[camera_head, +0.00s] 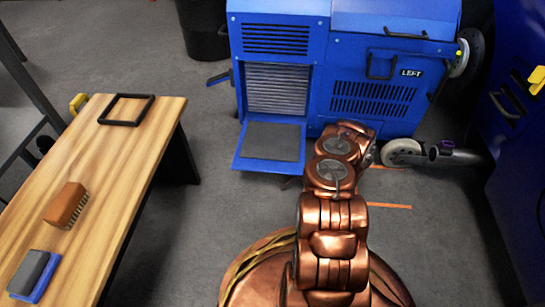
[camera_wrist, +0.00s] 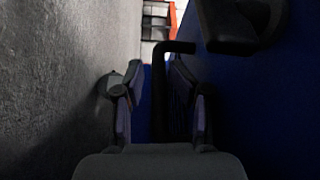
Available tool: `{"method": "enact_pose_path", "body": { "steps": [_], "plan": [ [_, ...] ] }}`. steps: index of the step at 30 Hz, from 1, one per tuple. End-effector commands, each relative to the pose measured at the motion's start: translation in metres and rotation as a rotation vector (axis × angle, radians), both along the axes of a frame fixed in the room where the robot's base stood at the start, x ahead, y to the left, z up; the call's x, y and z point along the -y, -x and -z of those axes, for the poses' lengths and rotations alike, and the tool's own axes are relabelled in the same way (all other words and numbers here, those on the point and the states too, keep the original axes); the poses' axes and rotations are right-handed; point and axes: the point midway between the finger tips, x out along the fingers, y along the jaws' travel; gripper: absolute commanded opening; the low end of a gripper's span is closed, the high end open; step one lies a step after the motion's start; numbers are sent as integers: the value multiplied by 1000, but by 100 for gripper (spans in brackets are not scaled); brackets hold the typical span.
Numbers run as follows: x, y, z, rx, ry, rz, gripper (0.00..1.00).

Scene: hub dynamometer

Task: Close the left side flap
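The blue machine (camera_head: 375,75) marked LEFT stands at the back. A flap (camera_head: 268,147) with a grey panel hangs open and outward at the bottom of its louvred opening (camera_head: 277,88). My arm reaches to the machine just right of this flap and hides most of my gripper in the head view. In the wrist view my gripper (camera_wrist: 148,95) has its fingers apart. A dark bent bar (camera_wrist: 159,90) lies between them, nearer the right finger; I cannot tell whether they touch. A blue surface (camera_wrist: 270,110) is close on the right.
A wooden bench (camera_head: 110,180) at left holds a black frame (camera_head: 127,109), a brush (camera_head: 66,205) and a blue-and-grey block (camera_head: 34,276). A dark bin (camera_head: 203,30) stands behind. A wheel (camera_head: 402,152) and another blue unit (camera_head: 515,160) are at right. Floor left of my arm is clear.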

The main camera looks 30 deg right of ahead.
Motion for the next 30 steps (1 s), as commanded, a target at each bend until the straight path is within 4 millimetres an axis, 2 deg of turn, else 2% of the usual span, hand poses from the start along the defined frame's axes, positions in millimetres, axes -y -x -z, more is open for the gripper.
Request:
{"method": "enact_pose_path", "body": {
  "steps": [5,16,30],
  "plan": [
    [0,1,0,0,-1,1,39],
    [0,2,1,-2,-1,0,1],
    [0,3,1,-2,-2,2,0]
  ]
}}
